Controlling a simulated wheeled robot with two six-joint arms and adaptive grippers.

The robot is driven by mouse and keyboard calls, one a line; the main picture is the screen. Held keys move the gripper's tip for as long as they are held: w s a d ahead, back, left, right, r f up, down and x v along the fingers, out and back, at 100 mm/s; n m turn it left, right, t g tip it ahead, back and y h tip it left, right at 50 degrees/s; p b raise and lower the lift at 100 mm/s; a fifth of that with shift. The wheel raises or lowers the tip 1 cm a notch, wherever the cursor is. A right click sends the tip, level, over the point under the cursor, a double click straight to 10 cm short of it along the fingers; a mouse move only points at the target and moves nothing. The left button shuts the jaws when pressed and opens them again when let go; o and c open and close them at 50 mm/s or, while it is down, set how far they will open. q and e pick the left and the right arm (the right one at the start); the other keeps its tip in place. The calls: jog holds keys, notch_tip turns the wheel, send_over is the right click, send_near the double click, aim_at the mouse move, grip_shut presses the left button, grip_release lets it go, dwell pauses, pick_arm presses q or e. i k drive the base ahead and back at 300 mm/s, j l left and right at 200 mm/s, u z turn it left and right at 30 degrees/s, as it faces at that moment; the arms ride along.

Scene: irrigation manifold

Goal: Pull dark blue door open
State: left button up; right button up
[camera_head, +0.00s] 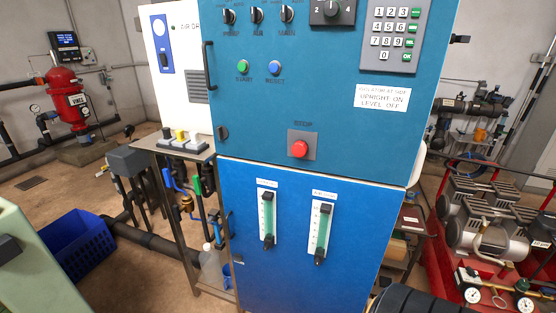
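A blue cabinet stands in the centre of the head view. Its upper panel (300,105) is a darker teal blue, with a black vertical handle (208,68) at its left edge and a small black latch (222,133) below that. It looks flush and shut. The lower panel (290,270) is a brighter blue, carries two green-tube flow gauges (267,218) and also looks shut. Which panel the task calls the dark blue door is not certain. Neither of my grippers shows in this view.
The upper panel bears switches, a keypad (393,33) and a red stop button (299,149). A metal stand (175,147) with small items is close at the left. A blue crate (75,248) is further left; compressors (485,215) in a red frame are at the right.

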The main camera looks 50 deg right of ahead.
aim_at(303, 215)
jog(key=z, duration=1.65)
